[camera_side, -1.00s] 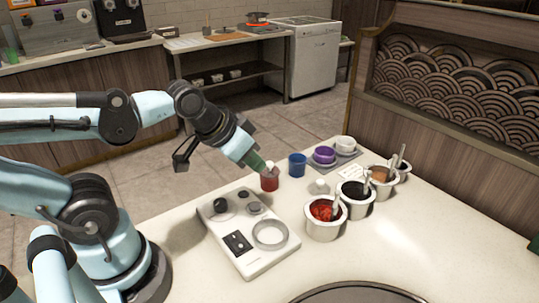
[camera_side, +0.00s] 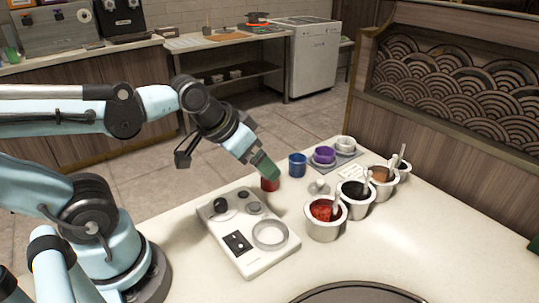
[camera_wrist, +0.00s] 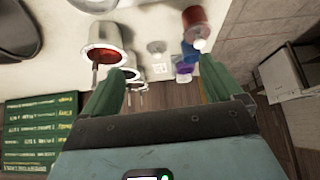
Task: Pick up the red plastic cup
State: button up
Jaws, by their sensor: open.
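The red plastic cup (camera_side: 270,185) stands on the pale counter just behind the white device. In the side view its top is hidden behind my gripper (camera_side: 266,170), which is tilted down over it. In the wrist view the red cup (camera_wrist: 195,18) is at the top edge, beyond the right fingertip and right of the gap's middle. A small pale round thing shows against its near side. My gripper's green fingers (camera_wrist: 161,70) are wide apart with nothing held between them. Whether a finger touches the cup cannot be told.
A blue cup (camera_side: 297,165) stands close right of the red one, with a purple cup (camera_side: 324,155) and white cup (camera_side: 345,144) beyond. Metal sauce wells (camera_side: 322,230) line the right. A white device (camera_side: 250,256) lies in front.

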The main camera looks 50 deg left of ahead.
jog(key=w+a+r+n+g, duration=0.2)
jog(key=w+a+n+g, duration=0.1)
jog(key=w, duration=0.1)
jog(key=n+g, duration=0.3)
send_over(267, 186)
jog(key=w+a, duration=0.1)
jog(key=shift+w+a+f, duration=0.15)
jog(key=shift+f, duration=0.8)
jog(key=shift+w+a+f+n+g, duration=0.25)
jog(key=shift+a+n+g, duration=0.05)
jog(key=shift+g, duration=0.1)
jog(key=f, duration=1.2)
jog(key=shift+w+d, duration=0.1)
jog(key=shift+w, duration=0.1)
jog(key=c, duration=1.1)
